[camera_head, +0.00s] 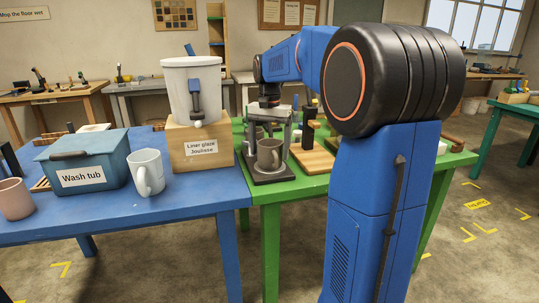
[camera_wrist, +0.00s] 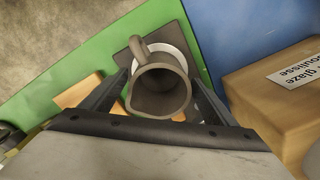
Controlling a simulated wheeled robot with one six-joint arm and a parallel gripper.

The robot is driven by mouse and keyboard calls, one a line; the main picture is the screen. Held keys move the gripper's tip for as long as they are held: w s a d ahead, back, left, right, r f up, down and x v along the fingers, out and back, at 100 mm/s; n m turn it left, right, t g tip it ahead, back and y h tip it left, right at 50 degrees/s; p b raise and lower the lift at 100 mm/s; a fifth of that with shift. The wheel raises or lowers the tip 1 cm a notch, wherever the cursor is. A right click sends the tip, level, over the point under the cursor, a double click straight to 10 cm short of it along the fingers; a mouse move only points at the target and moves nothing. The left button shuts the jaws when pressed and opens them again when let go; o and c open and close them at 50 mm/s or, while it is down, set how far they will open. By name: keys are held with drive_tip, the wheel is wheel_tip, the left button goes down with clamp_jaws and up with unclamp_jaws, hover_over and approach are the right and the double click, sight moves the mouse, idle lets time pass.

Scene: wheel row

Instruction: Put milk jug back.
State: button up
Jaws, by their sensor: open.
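A grey-brown jug with a handle (camera_head: 269,154) stands upright on a dark base with a pale disc (camera_head: 272,172) on the green table. No label shows on it, so I cannot tell for sure that it is the milk jug. My gripper (camera_head: 270,136) is over it, pointing down. In the wrist view the jug (camera_wrist: 160,92) shows from above, open mouth towards the camera and handle towards the top. My gripper (camera_wrist: 157,88) is open, with one finger on each side of the jug. Whether the fingers touch it I cannot tell.
On the blue table (camera_head: 205,200) stand a cardboard-coloured box (camera_head: 185,130) labelled "Liner glaze" under a white dispenser (camera_head: 190,80), a white mug (camera_head: 148,172), a blue wash tub (camera_head: 85,165) and a pink cup (camera_head: 14,198). Wooden boards (camera_head: 312,159) lie right of the jug.

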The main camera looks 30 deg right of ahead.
wheel_tip(320, 180, up, 10)
drive_tip(key=shift+f, duration=0.1)
drive_tip(key=shift+s+a, duration=0.3)
drive_tip(key=shift+s, duration=0.05)
drive_tip(key=s+a+f+n+t, duration=0.2)
drive_tip(key=s+a+f+n, duration=0.3)
drive_tip(key=s+f, duration=0.5)
drive_tip(key=s+a+f+n+t, duration=0.2)
drive_tip(key=s+a+f+n, duration=0.3)
drive_tip(key=s+a+f, duration=0.5)
drive_tip(key=s+f, duration=0.1)
drive_tip(key=s, duration=0.8)
drive_tip(key=shift+s+f+t, duration=0.2)
drive_tip(key=shift+f+t, duration=0.05)
drive_tip(key=shift+t, duration=0.15)
